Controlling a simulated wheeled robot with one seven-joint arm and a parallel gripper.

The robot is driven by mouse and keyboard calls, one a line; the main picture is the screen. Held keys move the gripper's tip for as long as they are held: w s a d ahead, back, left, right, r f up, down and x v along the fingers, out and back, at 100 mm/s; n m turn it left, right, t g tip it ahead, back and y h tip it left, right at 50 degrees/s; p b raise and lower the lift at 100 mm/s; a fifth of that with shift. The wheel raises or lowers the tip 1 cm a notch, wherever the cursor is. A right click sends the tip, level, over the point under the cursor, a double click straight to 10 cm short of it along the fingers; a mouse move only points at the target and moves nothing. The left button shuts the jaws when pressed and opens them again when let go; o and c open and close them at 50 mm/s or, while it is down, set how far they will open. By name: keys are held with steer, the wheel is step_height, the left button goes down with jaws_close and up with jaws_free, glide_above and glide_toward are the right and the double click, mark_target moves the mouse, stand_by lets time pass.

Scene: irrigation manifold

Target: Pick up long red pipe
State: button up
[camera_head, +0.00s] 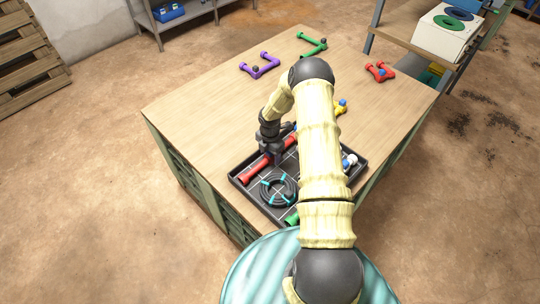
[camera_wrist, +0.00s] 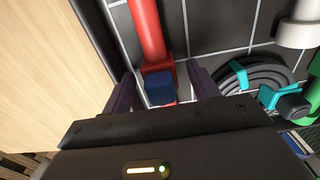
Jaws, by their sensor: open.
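The long red pipe (camera_head: 254,171) lies in the black tray (camera_head: 239,183) along its left side. In the wrist view the red pipe (camera_wrist: 148,35) runs up from between my fingers, and a dark blue piece (camera_wrist: 160,88) sits on its near end. My gripper (camera_head: 277,158) is low over the tray at the pipe. In the wrist view my gripper (camera_wrist: 163,90) is open, with one finger on each side of the pipe's end. I cannot tell whether either finger touches it. My gripper hides part of the pipe in the head view.
A black coiled hose (camera_head: 278,189) with teal ties lies right of the pipe. Purple (camera_head: 260,66), green (camera_head: 314,47) and red (camera_head: 380,71) pipe assemblies stand on the wooden tabletop (camera_head: 205,98). A white fitting (camera_head: 350,160) is at the tray's right. The tabletop's left is clear.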

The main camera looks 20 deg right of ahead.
steer(key=shift+f, duration=0.35)
steer(key=c, duration=1.1)
steer(key=shift+c, duration=0.2)
steer(key=shift+r, duration=0.1)
step_height(320, 180, up, 10)
steer(key=shift+f+b, duration=0.1)
steer(key=shift+b, duration=1.05)
